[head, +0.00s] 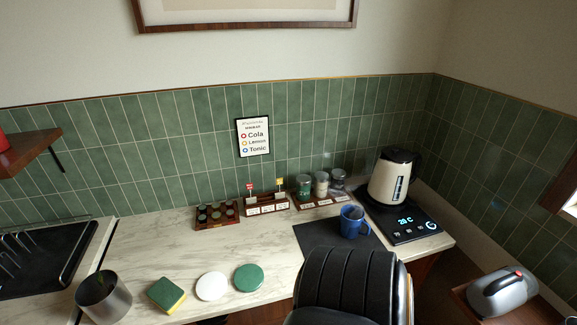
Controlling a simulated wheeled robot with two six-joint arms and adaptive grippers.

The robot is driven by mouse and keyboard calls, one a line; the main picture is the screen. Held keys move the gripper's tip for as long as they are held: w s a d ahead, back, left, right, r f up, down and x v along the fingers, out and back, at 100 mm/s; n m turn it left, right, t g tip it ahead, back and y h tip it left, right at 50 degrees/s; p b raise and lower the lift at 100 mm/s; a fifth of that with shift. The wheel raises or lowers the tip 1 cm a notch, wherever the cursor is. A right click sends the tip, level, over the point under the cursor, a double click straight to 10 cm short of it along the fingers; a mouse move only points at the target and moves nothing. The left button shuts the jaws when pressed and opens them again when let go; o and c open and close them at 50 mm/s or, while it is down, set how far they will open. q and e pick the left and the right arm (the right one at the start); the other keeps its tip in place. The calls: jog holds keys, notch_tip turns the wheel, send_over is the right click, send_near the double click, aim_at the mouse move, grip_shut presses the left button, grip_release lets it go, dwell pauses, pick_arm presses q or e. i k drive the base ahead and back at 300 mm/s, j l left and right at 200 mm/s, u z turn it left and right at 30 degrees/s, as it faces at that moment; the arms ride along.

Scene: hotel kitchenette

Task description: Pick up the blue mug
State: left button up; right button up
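The blue mug (352,222) stands upright on a dark mat (317,235) on the right part of the marble counter. Something dark shows in its mouth, too small to make out. Neither of my grippers is in the head view.
A cream kettle (390,178) stands on a black scale-like base right of the mug. A black chair (345,280) blocks the counter's front before the mug. Jars (321,184) stand behind it. A sponge (167,294), white disc (212,286), green disc (248,278) and metal pot (103,299) lie left.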

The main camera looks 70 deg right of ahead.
aim_at(349, 228)
jog(key=z, duration=2.75)
